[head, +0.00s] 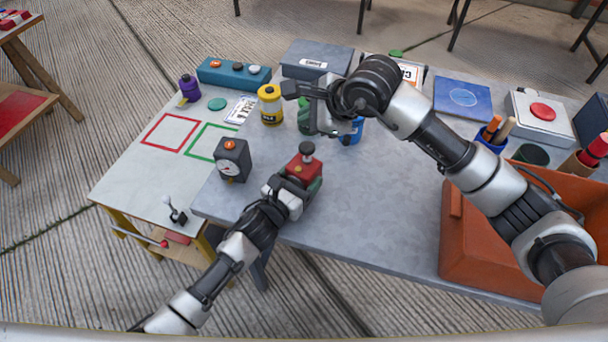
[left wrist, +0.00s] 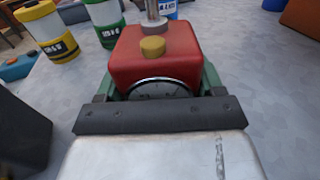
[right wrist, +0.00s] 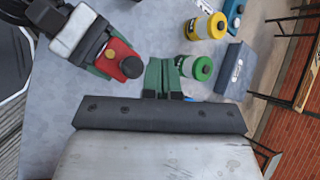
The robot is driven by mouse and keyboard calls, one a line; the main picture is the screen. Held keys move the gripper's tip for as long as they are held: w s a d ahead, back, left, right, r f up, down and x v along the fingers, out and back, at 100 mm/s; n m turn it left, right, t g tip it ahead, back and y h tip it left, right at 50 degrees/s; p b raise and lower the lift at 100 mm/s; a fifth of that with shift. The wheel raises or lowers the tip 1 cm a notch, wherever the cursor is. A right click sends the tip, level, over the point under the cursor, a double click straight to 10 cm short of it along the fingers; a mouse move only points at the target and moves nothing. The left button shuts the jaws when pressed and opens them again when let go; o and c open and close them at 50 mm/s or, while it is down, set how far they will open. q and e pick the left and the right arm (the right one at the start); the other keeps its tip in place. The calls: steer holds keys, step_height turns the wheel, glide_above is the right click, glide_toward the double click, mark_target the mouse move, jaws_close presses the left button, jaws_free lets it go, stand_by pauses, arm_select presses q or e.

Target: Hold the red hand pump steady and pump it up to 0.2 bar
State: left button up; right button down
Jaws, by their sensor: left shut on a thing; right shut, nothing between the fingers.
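The red hand pump (head: 303,166) stands on the grey table, with a black knob (head: 306,148) on top. My left gripper (head: 296,184) is shut around the pump body from the near side. In the left wrist view the red body (left wrist: 155,60) sits between the green fingers, with a yellow cap and a metal rod on top. A round dial (left wrist: 158,88) on its face is partly hidden by my gripper, and its reading cannot be made out. My right gripper (head: 312,108) is shut and empty above the table, apart from the pump; its green fingers (right wrist: 160,78) are together.
A black gauge box (head: 232,160) stands left of the pump. Yellow (head: 270,105), green (right wrist: 195,67) and blue (head: 352,132) bottles stand behind it. An orange crate (head: 480,245) is at the right. The table around the pump's right side is clear.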

mark_target(306, 148)
steer(key=shift+s+a+f, duration=0.1)
steer(key=shift+a, duration=0.05)
steer(key=shift+f+n, duration=0.2)
steer(key=shift+n, duration=0.1)
step_height(306, 148, down, 8)
steer(key=shift+r, duration=0.15)
steer(key=shift+s+f, duration=0.1)
steer(key=shift+f, duration=0.6)
stand_by(1.3)
steer(key=shift+s+d+f, duration=0.15)
steer(key=shift+d+f, duration=0.1)
steer(key=shift+f, duration=0.5)
steer(key=shift+a+r, duration=0.2)
steer(key=shift+r, duration=3.15)
